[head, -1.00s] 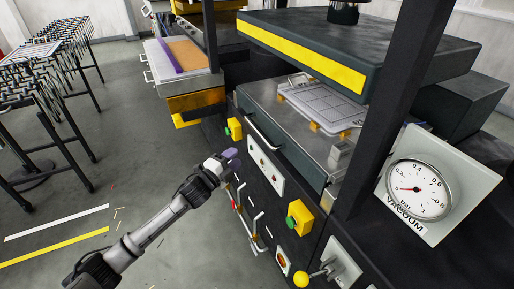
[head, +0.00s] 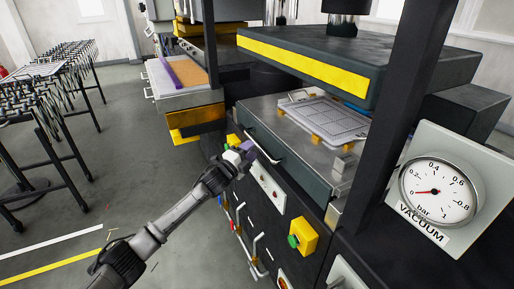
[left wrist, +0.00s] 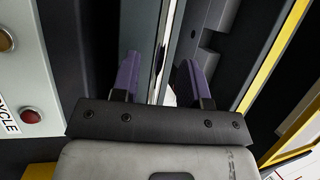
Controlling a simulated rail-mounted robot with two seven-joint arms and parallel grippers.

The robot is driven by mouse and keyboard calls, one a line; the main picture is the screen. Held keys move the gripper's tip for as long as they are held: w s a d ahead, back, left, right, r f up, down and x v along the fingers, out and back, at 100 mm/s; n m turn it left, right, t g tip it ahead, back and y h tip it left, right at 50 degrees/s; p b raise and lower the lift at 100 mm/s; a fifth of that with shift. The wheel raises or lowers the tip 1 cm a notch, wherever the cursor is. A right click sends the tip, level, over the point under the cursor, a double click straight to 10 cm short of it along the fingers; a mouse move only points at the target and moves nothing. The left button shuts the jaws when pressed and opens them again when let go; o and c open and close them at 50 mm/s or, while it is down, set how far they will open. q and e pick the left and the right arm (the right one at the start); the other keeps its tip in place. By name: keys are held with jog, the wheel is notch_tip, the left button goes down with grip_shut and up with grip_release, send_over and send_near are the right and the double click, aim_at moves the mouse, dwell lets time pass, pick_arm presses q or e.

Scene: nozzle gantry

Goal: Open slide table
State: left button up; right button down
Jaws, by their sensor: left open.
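The slide table (head: 263,107) is a flat steel surface with a dark front panel, under the press head in the head view. A silver bar handle (head: 264,149) runs along its front. My left gripper (head: 246,149) is at the far left end of this handle. In the left wrist view its two purple fingers (left wrist: 158,78) are apart, and a shiny upright bar shows between them. I cannot tell whether either finger touches it. A light grey tray (head: 325,117) lies on the slide table. My right gripper is not in view.
The black press head (head: 360,58) with a yellow front stripe hangs above the table. Yellow button boxes (head: 304,236) stick out from the cabinet front.

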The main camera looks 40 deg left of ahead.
pick_arm(q)
jog(key=shift+w+r+b, duration=0.2)
jog(key=shift+w, duration=0.8)
jog(key=shift+w+r+b, duration=0.15)
jog(key=shift+w+r, duration=0.05)
jog(key=shift+w, duration=0.8)
jog(key=shift+c, duration=0.5)
grip_shut()
